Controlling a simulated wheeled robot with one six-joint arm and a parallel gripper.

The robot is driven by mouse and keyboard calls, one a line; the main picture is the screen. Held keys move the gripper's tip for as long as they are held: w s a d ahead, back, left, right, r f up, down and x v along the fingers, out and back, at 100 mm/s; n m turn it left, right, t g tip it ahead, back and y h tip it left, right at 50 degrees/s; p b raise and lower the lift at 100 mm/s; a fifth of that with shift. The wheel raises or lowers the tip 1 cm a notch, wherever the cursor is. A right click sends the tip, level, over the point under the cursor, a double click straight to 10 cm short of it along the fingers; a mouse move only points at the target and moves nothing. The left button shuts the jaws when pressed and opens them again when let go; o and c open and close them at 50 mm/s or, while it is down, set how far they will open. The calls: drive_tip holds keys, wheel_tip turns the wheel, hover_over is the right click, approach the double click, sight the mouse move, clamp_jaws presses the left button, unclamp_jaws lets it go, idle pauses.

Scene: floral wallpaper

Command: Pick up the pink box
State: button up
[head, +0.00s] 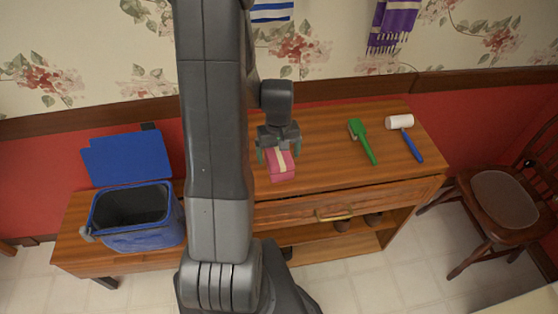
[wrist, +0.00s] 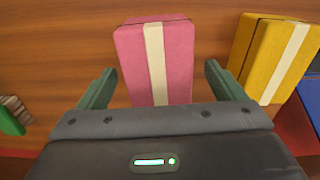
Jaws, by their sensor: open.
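The pink box (head: 280,167) with a cream band lies on the wooden tabletop near its front edge. My gripper (head: 277,152) is open just above and behind it in the head view. In the wrist view the pink box (wrist: 183,50) shows between the two green fingers of my gripper (wrist: 160,82), with a gap to each finger. I cannot tell how far the fingertips are above the tabletop.
A yellow box (wrist: 270,55) stands beside the pink one in the wrist view, with a blue thing (wrist: 310,92) past it. A green brush (head: 361,141) and a white-headed mallet (head: 406,136) lie to the right. A blue bin (head: 138,238) stands left; a chair (head: 500,210), right.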

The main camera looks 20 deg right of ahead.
sight(279, 154)
drive_tip(key=shift+d+f, duration=0.1)
drive_tip(key=shift+f, duration=1.4)
drive_tip(key=shift+c, duration=0.4)
drive_tip(key=c, duration=1.1)
drive_tip(key=shift+c, duration=0.2)
